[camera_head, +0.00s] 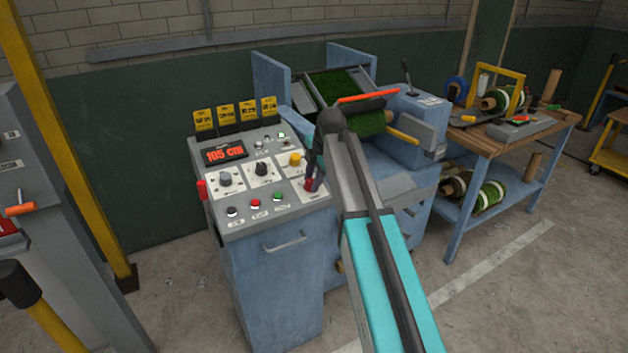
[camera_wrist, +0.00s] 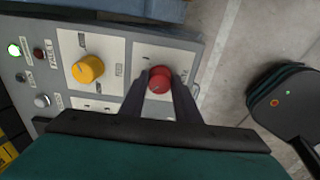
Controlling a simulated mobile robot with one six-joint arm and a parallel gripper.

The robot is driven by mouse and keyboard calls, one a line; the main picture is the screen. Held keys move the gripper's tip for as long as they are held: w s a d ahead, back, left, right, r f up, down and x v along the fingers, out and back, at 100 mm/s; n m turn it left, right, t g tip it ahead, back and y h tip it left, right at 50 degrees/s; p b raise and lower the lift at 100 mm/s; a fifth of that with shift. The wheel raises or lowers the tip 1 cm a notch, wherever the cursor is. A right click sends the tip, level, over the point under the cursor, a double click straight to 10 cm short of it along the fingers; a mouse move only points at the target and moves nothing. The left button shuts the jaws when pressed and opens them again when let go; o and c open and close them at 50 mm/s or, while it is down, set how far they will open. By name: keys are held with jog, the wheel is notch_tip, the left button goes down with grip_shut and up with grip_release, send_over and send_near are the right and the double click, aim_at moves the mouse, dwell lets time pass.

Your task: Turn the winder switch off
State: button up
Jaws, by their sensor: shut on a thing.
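The blue control cabinet (camera_head: 262,262) stands in the middle of the head view with a sloped grey panel on top. A round red knob (camera_wrist: 159,80) sits on a white plate of the panel in the wrist view; the plate's lettering is too blurred to read. The red of the knob also shows at the panel's right side in the head view (camera_head: 309,185). My gripper (camera_wrist: 161,86) is over that plate, its two dark fingers shut on the sides of the red knob. In the head view my gripper (camera_head: 313,172) hides part of the plate.
A yellow knob (camera_head: 296,159), a black knob (camera_head: 262,169) and a grey knob (camera_head: 225,179) sit close by, with small buttons in front. A red display (camera_head: 223,154) reads about 105 CM. The turf machine (camera_head: 415,112) and a wooden workbench (camera_head: 512,135) stand to the right.

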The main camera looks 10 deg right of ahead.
jog(key=o, duration=1)
jog(key=shift+w+d+r, duration=0.15)
jog(key=shift+w+d, duration=0.05)
jog(key=shift+o, duration=0.2)
jog(key=shift+a, duration=0.1)
jog(key=shift+s, duration=0.1)
jog(key=b+v, duration=0.2)
jog(key=v, duration=1.1)
jog(key=shift+r+b, duration=0.3)
jog(key=shift+b, duration=0.05)
jog(key=shift+s, duration=0.2)
